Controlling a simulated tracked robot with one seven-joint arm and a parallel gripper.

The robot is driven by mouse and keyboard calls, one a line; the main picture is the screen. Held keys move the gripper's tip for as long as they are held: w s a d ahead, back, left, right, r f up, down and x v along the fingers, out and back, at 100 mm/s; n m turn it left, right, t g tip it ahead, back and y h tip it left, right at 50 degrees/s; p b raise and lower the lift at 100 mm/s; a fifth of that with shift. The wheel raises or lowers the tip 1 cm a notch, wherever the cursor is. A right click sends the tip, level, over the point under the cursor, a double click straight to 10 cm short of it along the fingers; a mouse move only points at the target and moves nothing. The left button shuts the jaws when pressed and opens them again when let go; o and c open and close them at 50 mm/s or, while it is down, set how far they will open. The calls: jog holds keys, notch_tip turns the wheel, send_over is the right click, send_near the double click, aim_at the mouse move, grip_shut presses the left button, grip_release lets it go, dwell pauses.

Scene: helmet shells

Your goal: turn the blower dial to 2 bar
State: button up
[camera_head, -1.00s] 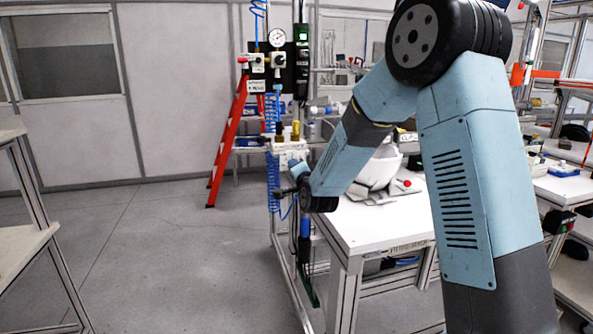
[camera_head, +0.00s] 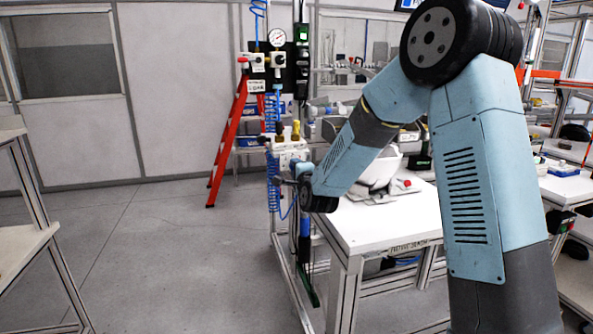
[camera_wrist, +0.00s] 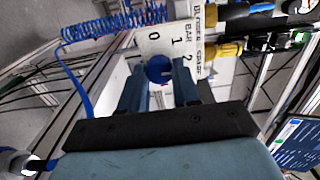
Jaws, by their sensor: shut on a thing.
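The blower dial (camera_wrist: 158,70) is a round blue knob on a white scale plate (camera_wrist: 155,40) in the wrist view. The dial is too small to tell there.
A coiled blue hose (camera_wrist: 105,32) runs beside the plate. Yellow-and-black fittings (camera_wrist: 225,48) sit just right of it. The white bench (camera_head: 385,222) carries a white shell (camera_head: 378,172). A red ladder (camera_head: 227,145) stands behind, and the floor at left is clear.

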jog(key=shift+d+f, duration=0.25)
jog(key=shift+d, duration=0.05)
jog(key=o, duration=1.1)
jog(key=shift+a+r, duration=0.1)
jog(key=shift+a, duration=0.05)
jog(key=shift+c, duration=0.2)
jog(key=v, duration=1.3)
jog(key=shift+s, duration=0.35)
